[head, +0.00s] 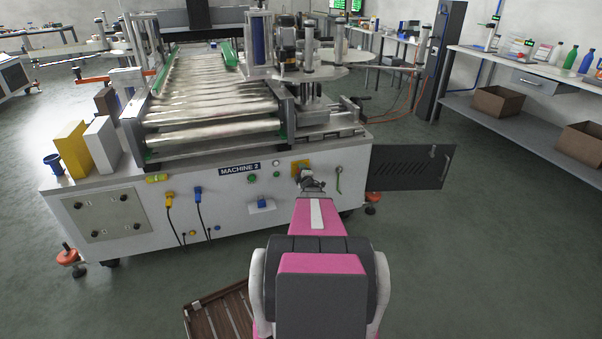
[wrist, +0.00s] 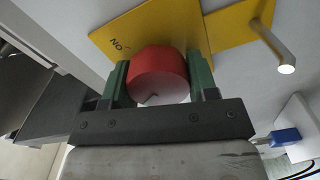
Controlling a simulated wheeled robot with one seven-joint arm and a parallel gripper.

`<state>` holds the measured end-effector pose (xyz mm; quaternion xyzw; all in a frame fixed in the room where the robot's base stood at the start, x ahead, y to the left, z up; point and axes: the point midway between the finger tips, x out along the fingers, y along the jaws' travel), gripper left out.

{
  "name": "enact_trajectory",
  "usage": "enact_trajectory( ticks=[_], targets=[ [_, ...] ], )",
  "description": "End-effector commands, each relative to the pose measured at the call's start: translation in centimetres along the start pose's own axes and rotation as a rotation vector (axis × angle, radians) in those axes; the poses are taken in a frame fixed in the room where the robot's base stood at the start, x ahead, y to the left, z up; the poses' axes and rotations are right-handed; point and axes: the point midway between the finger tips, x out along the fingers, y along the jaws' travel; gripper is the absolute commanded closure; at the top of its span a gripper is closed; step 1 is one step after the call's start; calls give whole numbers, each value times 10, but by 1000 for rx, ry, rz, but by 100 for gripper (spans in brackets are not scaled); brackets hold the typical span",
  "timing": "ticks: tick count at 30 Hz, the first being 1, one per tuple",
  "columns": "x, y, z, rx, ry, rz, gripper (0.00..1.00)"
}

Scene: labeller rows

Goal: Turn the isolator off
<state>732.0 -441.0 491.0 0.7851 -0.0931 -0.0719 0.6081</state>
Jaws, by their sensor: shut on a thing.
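The isolator has a yellow plate (wrist: 117,36) with a red round knob (wrist: 158,72); the word "ON" shows on the plate in the wrist view. My gripper (wrist: 156,85) has its two green-padded fingers on either side of the knob, shut on it. In the head view the yellow plate (head: 297,166) sits on the front of the machine, right of the "MACHINE 2" label (head: 239,168). My gripper (head: 307,174) reaches it there and hides the knob.
A pale metal peg (wrist: 270,44) sticks out right of the knob in the wrist view. A blue part on a white box (head: 262,204) sits lower left of the isolator. A dark door (head: 410,167) stands open at the right. A wooden crate (head: 222,316) lies on the floor.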

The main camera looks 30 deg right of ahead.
Motion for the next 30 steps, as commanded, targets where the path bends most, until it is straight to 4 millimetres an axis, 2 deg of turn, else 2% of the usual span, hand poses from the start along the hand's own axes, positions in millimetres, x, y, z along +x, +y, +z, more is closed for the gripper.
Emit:
enact_trajectory(
  ticks=[12, 30],
  targets=[
    [0, -2, 0, -224, 0, -1, 70],
    [0, -2, 0, -272, 1, -2, 70]
  ],
)
